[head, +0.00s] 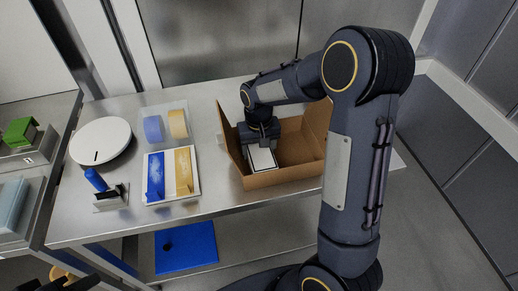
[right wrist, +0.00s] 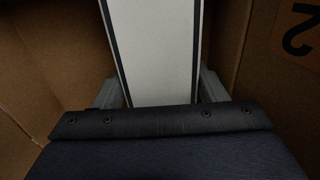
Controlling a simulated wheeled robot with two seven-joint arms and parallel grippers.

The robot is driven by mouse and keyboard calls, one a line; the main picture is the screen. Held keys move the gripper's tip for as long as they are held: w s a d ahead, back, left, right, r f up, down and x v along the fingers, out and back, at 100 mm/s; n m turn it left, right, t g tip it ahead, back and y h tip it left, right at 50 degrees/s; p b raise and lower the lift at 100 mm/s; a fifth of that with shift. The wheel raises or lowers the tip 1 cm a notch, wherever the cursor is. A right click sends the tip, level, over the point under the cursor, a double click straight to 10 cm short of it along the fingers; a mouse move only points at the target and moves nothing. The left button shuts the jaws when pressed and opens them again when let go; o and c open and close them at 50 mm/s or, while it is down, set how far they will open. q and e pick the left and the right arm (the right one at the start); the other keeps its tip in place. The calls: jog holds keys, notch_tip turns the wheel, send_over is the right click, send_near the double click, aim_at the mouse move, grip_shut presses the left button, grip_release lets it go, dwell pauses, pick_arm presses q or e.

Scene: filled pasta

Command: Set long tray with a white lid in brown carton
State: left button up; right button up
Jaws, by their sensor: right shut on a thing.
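The brown carton (head: 285,178) stands open on the steel table, flaps spread; its walls fill both sides of the right wrist view (right wrist: 55,60). The long tray with a white lid (head: 262,159) is inside the carton's left part in the head view. It shows as a pale strip with dark edges in the right wrist view (right wrist: 158,50). My right gripper (head: 262,142) is shut on the tray's near end, one finger on each side. The tray's underside is hidden, so I cannot tell if it touches the carton floor. A dark part at the bottom left (head: 75,286) appears to be my left gripper, mostly cut off.
On the table left of the carton are a white round disc (head: 100,140), a clear container with blue and yellow contents (head: 165,124), a white tray with blue and yellow packs (head: 172,176) and a blue-handled tool (head: 97,180). A blue board (head: 186,247) lies on the lower shelf.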

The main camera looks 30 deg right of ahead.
jog(key=shift+f, duration=0.3)
jog(key=shift+f, duration=0.2)
jog(key=o, duration=0.8)
jog(key=shift+r, duration=0.1)
